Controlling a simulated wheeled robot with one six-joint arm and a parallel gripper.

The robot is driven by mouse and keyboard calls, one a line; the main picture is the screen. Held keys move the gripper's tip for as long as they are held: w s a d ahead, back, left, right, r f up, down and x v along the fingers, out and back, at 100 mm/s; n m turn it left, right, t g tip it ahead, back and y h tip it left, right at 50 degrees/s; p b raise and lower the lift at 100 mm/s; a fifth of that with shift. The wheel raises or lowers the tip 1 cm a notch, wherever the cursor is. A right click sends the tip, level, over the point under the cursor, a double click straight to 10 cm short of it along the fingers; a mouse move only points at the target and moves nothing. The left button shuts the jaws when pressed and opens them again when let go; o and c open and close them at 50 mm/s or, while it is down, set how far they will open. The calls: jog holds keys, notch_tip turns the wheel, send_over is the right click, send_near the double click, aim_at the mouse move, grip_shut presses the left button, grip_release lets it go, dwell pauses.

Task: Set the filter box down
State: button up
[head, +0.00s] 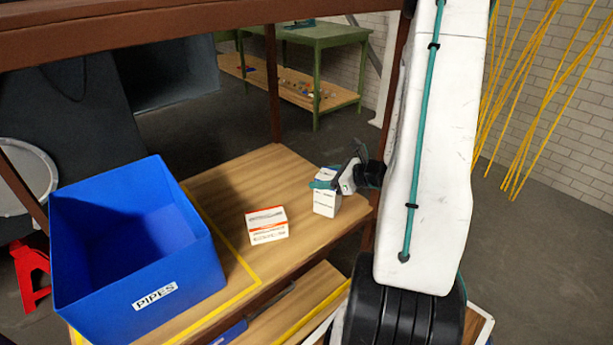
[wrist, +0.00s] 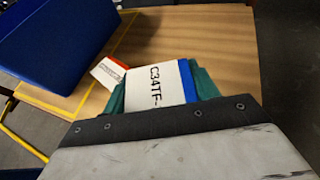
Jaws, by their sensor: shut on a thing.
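A white box with a blue edge (head: 326,204) is in my gripper (head: 334,181) above the right end of the wooden table top. In the wrist view the same box (wrist: 162,82) shows the print "C34TF-" between my gripper's teal fingers (wrist: 163,90). The fingers are shut on its two sides. The box looks upright and very near the wood; I cannot tell if its base touches. A second box, white with orange-red bands (head: 267,225), lies on the table to its left; it also shows in the wrist view (wrist: 108,72).
The wooden table top (head: 235,185) has clear room behind and between the boxes. A blue bin labelled "PIPES" (head: 180,270) stands at its left, beside a yellow line (head: 225,240). A brown post (head: 272,90) rises behind the table. A lower shelf (head: 300,300) is in front.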

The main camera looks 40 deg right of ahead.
jog(key=w+d+f, duration=0.2)
jog(key=w+f, duration=0.2)
jog(key=w, duration=0.3)
jog(key=shift+w+d, duration=0.2)
jog(key=shift+w, duration=0.05)
jog(key=shift+f, duration=0.25)
jog(key=o, duration=1.7)
jog(key=shift+r, duration=0.1)
